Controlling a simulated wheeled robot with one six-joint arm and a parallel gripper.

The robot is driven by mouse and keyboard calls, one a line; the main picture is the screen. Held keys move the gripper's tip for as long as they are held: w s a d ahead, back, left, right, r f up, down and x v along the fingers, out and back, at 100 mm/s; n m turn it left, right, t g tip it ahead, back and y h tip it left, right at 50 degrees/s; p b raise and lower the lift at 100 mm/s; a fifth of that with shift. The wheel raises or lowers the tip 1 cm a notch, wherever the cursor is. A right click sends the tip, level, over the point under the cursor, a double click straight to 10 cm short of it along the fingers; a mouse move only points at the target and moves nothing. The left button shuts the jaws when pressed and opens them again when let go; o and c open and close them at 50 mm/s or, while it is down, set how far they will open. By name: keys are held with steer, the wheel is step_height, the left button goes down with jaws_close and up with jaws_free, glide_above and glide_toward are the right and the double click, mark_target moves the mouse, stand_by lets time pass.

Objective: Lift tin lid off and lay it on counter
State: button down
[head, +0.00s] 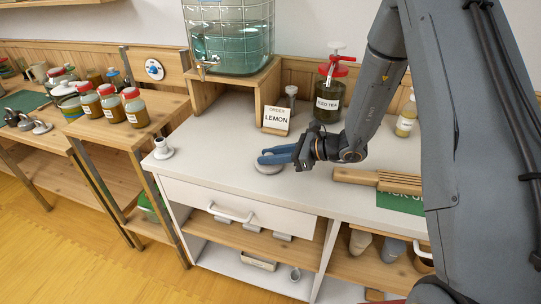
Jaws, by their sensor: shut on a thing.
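My gripper (262,156) has blue fingers and is low over the white counter (219,147), pointing left. It is shut on a round grey tin lid (268,169), which shows just under the fingertips. The fingers hide part of the lid. I cannot tell whether the lid touches the counter. An open tin is not clearly visible.
A card reading LEMON (276,118) stands behind the gripper. A dark jar with a red pump top (327,101) stands at the back. A large glass dispenser (229,42) sits on a wooden stand. A wooden board (358,178) lies to the right. The counter's left front is mostly clear.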

steer(key=shift+f, duration=0.25)
steer(key=c, duration=1.4)
jaws_free()
steer(key=b+v, duration=0.2)
steer(key=v, duration=0.5)
steer(key=shift+s+d+r, duration=0.15)
steer(key=shift+d, duration=0.2)
steer(key=s+n+g, duration=0.1)
steer(key=s, duration=0.1)
steer(key=s+a+n+g+h, duration=0.1)
steer(key=s, duration=0.1)
steer(key=s+n+g, duration=0.1)
steer(key=s+n, duration=0.1)
steer(key=s, duration=0.1)
steer(key=shift+a+r, duration=0.15)
steer(key=shift+a, duration=0.05)
steer(key=s+d+n+g+h, duration=0.2)
steer(key=s+d+n+h, duration=0.15)
steer(key=s+n, duration=0.2)
steer(key=s+d+n+g+h, duration=0.1)
steer(key=s+d+n+h, duration=0.1)
steer(key=s+n+h, duration=0.3)
steer(key=s+d+r+n+t+h, duration=0.2)
steer(key=d+n+h, duration=0.1)
steer(key=d+n, duration=0.3)
steer(key=shift+s+d+r+n, duration=0.25)
steer(key=shift+s+r+n, duration=0.1)
steer(key=shift+n, duration=0.4)
